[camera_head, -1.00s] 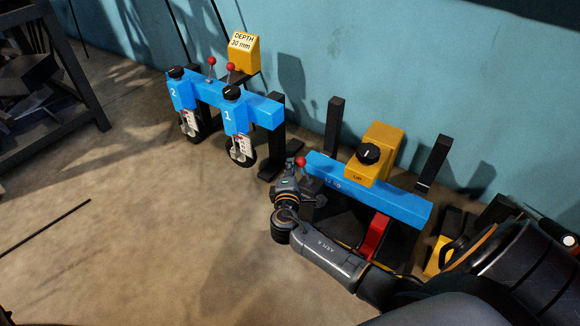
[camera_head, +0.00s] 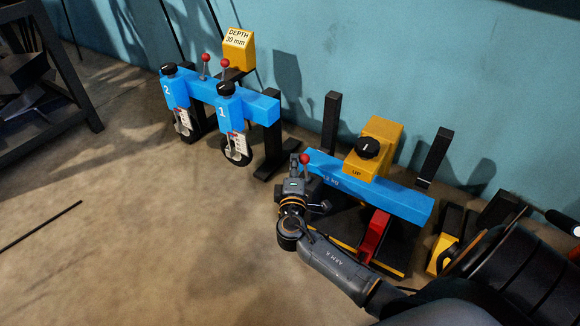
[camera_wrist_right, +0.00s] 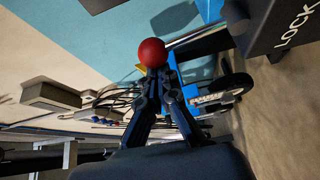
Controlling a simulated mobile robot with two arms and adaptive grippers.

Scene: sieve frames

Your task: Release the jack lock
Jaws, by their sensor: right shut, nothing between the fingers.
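The jack lock lever shows as a red ball (camera_head: 305,158) at the left end of a blue beam (camera_head: 400,201) in the head view. In the right wrist view, the red ball (camera_wrist_right: 151,52) is just beyond my fingertips, on a metal rod running to a dark block (camera_wrist_right: 283,28) marked LOCK. My right gripper (camera_wrist_right: 163,78) is shut and empty, its tips close against the ball; I cannot tell whether they touch. In the head view, my right gripper (camera_head: 301,176) is beside the beam's left end. My left gripper is out of view.
A yellow box (camera_head: 381,140) with a black knob and UP label stands at the beam. A red part (camera_head: 374,236) sits below it. A blue stand (camera_head: 262,106) with two numbered units and a yellow DEPTH 30 mm sign (camera_head: 238,48) is further left. The floor at left is mostly clear.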

